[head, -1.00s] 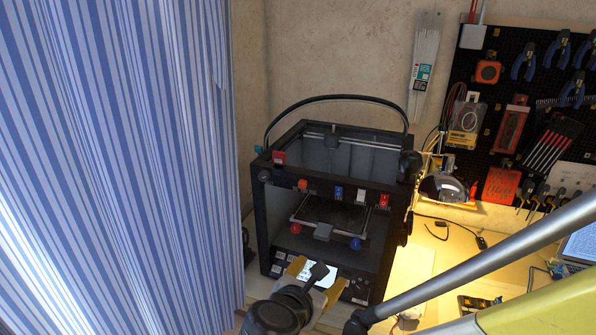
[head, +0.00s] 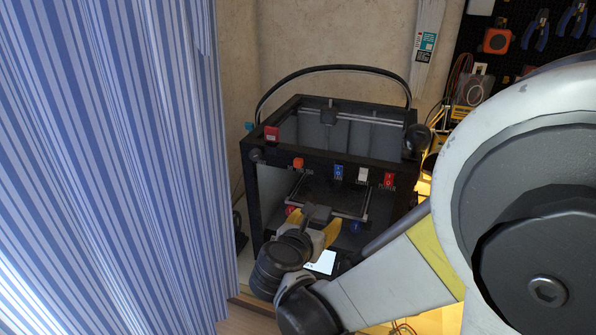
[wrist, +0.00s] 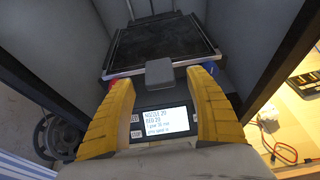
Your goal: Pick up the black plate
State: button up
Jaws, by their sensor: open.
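The black plate (wrist: 160,44) is a flat dark square on the bed inside the 3D printer, with a grey tab (wrist: 159,72) at its front edge. In the head view the plate (head: 335,193) shows through the printer's open front, partly hidden by my gripper. My gripper (head: 315,226) is at that front opening. In the wrist view its two yellow fingers (wrist: 162,82) are spread apart, one on each side of the grey tab. Nothing is held between them. I cannot tell if the fingertips touch the plate.
The printer's black frame (head: 262,215) surrounds the opening, with side posts close on both sides. A lit screen (wrist: 160,120) lies below the plate. A striped curtain (head: 110,160) hangs at the left. A spool (wrist: 58,135) stands left of the printer.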

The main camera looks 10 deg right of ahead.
jog(key=shift+w+d+f, duration=0.1)
jog(key=shift+w+d, duration=0.05)
jog(key=shift+w, duration=0.1)
jog(key=c, duration=1.4)
